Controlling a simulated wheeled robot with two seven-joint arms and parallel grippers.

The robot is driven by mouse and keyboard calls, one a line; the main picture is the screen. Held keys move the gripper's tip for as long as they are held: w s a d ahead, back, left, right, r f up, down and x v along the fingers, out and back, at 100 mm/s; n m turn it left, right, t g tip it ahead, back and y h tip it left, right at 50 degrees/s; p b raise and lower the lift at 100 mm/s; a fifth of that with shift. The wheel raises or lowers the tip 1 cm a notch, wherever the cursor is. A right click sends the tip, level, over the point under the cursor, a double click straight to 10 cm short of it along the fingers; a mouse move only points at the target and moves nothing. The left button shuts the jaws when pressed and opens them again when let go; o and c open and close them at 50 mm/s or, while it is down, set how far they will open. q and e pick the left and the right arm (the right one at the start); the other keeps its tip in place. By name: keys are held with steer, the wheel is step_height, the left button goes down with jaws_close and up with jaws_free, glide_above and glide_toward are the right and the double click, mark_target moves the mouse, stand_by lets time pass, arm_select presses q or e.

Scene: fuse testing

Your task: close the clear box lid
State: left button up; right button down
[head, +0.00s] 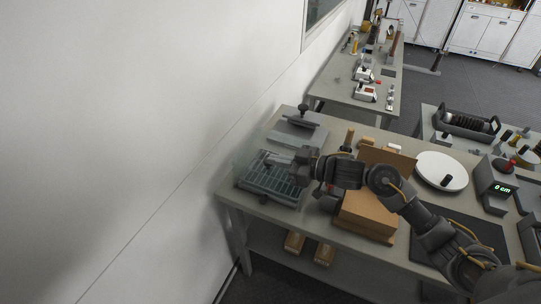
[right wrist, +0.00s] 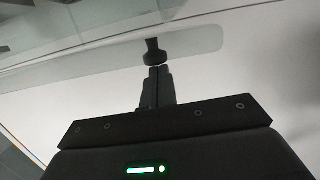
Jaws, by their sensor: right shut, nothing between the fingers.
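The clear box (head: 268,194) sits at the left end of the near table, with a dark slotted interior. Its see-through lid (head: 248,150) stands raised and tilted at the box's left side, faint against the wall. My right gripper (head: 268,158) reaches in from the right above the box, close to the lid. In the right wrist view its fingers (right wrist: 155,80) are shut and empty. A dark knob (right wrist: 153,50) shows just past the fingertips, against the clear lid panel (right wrist: 195,42); I cannot tell whether they touch. My left gripper is not in view.
A dark-handled device (head: 300,120) stands behind the box. A brown cardboard box (head: 366,215) is right of it, under my right arm. A white round plate (head: 441,170) and a display stand (head: 492,185) are further right. The wall is close on the left.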

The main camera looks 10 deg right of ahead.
steer(key=shift+f, duration=0.15)
steer(key=shift+r+p, duration=0.35)
step_height(320, 180, up, 3)
steer(key=p, duration=0.3)
steer(key=shift+r+p, duration=0.2)
steer(key=shift+p, duration=0.2)
steer(key=shift+s+d+r, duration=0.2)
steer(key=shift+s+d, duration=0.05)
steer(key=shift+d, duration=0.1)
steer(key=shift+s+d+f+b, duration=0.2)
steer(key=shift+s+d+b, duration=0.4)
steer(key=shift+d, duration=0.1)
steer(key=b+v, duration=0.1)
steer(key=v, duration=0.6)
steer(key=shift+s+d+r+b, duration=0.2)
steer(key=shift+r+b, duration=0.05)
steer(key=shift+b, duration=0.15)
